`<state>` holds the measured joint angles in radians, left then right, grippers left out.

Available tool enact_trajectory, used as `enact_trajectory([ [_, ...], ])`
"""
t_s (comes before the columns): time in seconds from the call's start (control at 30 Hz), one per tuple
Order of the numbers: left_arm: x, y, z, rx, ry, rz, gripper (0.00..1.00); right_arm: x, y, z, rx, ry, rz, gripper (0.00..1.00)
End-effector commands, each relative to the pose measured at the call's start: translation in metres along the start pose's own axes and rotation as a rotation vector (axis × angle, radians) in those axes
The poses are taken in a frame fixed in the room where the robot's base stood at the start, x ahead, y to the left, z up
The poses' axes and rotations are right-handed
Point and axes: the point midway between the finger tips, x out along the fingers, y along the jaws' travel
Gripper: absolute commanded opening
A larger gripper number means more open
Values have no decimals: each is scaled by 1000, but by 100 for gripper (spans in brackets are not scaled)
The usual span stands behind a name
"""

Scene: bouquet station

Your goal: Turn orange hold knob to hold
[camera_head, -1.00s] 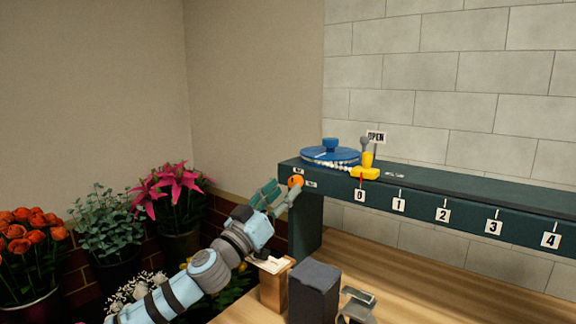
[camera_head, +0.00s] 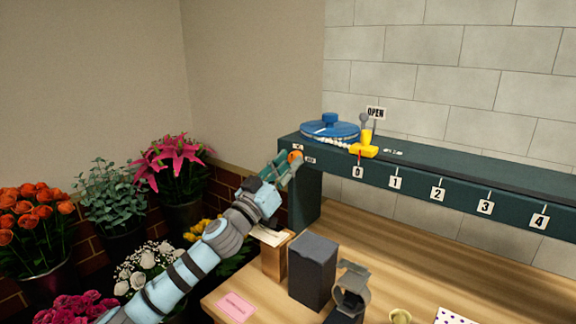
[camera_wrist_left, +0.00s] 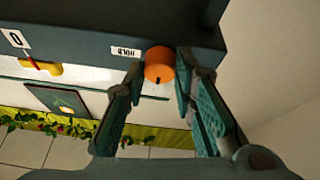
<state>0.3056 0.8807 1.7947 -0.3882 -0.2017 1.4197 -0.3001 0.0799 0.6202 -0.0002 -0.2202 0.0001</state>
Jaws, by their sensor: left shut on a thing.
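The orange hold knob (camera_head: 295,157) sits on the front face near the left end of the dark green rail. It also shows in the left wrist view (camera_wrist_left: 159,64), round, with a small dark mark on its rim. A white label (camera_wrist_left: 125,51) reading HOLD is beside it. My left gripper (camera_head: 288,168) is at the knob; in the left wrist view its two fingers (camera_wrist_left: 160,82) stand on either side of it, shut on it. The fingers partly hide the knob in the head view. My right gripper is not in view.
The rail (camera_head: 420,186) carries numbered tags, a blue round lid (camera_head: 330,131) and a yellow slider (camera_head: 363,151). Below, a wooden table holds a dark grey block (camera_head: 312,270), a wooden box (camera_head: 274,255) and a grey clamp-like piece (camera_head: 350,288). Flower buckets stand left.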

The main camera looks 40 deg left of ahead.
Motion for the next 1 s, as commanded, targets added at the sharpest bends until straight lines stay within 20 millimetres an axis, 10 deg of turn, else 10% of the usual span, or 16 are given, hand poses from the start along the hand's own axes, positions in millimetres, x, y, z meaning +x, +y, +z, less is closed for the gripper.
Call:
enact_trajectory([
  [0.57,1,-2,-3,238,-18,94,0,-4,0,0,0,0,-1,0],
  [1.0,4,-4,-11,620,-44,248,0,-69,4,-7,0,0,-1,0],
])
